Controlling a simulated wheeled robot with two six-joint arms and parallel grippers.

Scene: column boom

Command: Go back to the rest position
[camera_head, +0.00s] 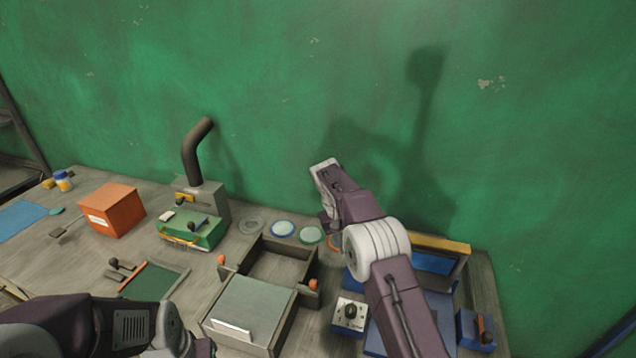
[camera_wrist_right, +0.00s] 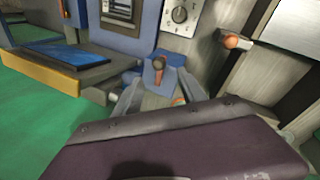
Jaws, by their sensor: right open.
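My right arm (camera_head: 378,245) rises from the bottom edge right of centre in the head view, over the bench and in front of the green wall. Its gripper points away or down and is mostly hidden behind the wrist there. In the right wrist view my right gripper (camera_wrist_right: 160,88) shows grey fingers apart, with nothing held between them. A blue block with an orange-handled lever (camera_wrist_right: 158,72) appears beyond them. My left arm (camera_head: 125,325) lies low at the bottom left of the head view. Its gripper is not clearly visible at the lower edge.
A dial box (camera_head: 349,314) and a lever block (camera_head: 477,331) stand near the right arm. The green wall (camera_head: 270,80) closes off the back.

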